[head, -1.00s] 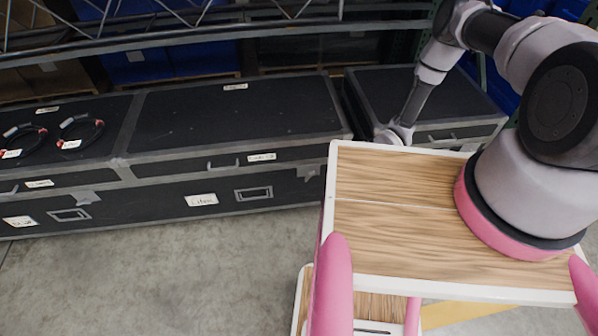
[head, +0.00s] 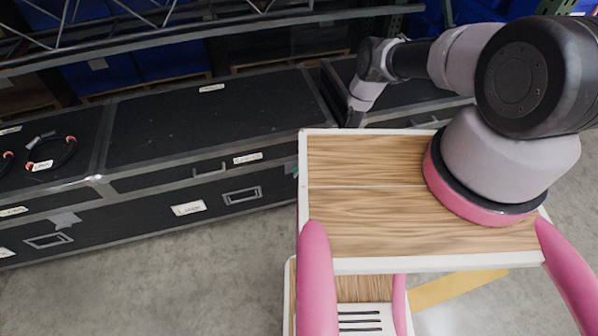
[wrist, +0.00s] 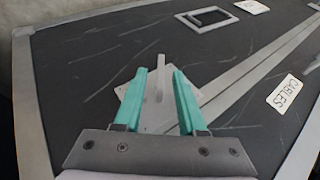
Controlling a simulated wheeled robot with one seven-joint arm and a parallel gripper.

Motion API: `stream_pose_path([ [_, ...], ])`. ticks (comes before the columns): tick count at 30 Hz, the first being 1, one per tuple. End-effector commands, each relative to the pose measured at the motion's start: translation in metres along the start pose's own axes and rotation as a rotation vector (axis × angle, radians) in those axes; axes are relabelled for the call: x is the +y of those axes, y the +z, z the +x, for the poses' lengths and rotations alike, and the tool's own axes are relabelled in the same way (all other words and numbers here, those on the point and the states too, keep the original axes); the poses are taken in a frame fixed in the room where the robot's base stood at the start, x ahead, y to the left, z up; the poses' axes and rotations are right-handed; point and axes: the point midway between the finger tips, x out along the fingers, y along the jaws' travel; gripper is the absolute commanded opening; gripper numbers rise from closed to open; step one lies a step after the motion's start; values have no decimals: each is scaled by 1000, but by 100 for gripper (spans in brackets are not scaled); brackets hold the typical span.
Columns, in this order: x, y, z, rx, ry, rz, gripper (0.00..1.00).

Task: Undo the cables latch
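In the wrist view, the latch (wrist: 160,63) has a pale grey lever standing up over a lighter plate at the seam of a black case. A white label reading CABLES (wrist: 285,93) is to its right, across the seam. My gripper (wrist: 159,73) has two teal fingers, open, one on each side of the lever with gaps showing. Whether either finger touches it I cannot tell.
A recessed handle (wrist: 207,17) is on the same case. Another case to the left carries a coiled black cable (head: 52,153) and has its own latch (head: 65,220). Metal truss (head: 150,20) and shelving stand behind. The concrete floor (head: 170,290) in front is clear.

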Motion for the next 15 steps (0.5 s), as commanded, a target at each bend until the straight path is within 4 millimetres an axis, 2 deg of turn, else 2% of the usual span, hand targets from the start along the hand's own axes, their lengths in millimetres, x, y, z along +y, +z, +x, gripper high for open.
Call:
stream_pose_path([
  [4,0,0,7,0,0,0,40],
  [11,0,0,7,0,0,0,40],
  [12,0,0,7,0,0,0,32],
  [15,0,0,7,0,0,0,0],
])
